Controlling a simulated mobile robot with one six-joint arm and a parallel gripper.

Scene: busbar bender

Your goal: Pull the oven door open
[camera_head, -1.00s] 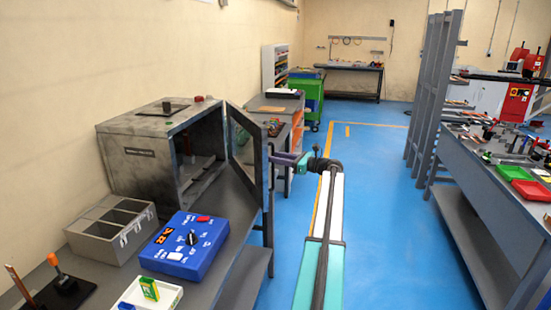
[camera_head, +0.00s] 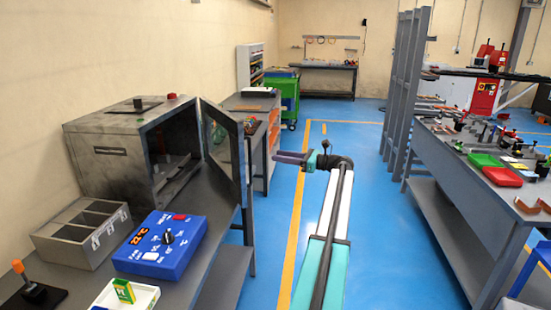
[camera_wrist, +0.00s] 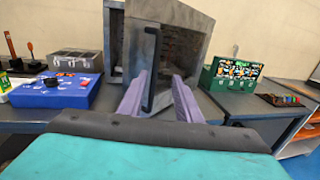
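The oven (camera_head: 130,150) is a worn grey metal box on the left bench. Its framed door (camera_head: 241,165) stands swung well out from the front, and the dark interior shows. In the wrist view the door (camera_wrist: 138,40) faces me, with a black upright bar handle (camera_wrist: 151,72) on it. My gripper (camera_head: 279,157) is to the right of the door, with a gap between them. In the wrist view its two purple fingers (camera_wrist: 160,82) are spread, and the handle appears between them, farther off. Nothing is held.
A blue control box (camera_head: 160,246), a grey divided bin (camera_head: 85,232) and a white tray (camera_head: 125,296) stand on the bench before the oven. A green case (camera_wrist: 230,80) is right of the door in the wrist view. The blue aisle floor (camera_head: 270,230) is clear.

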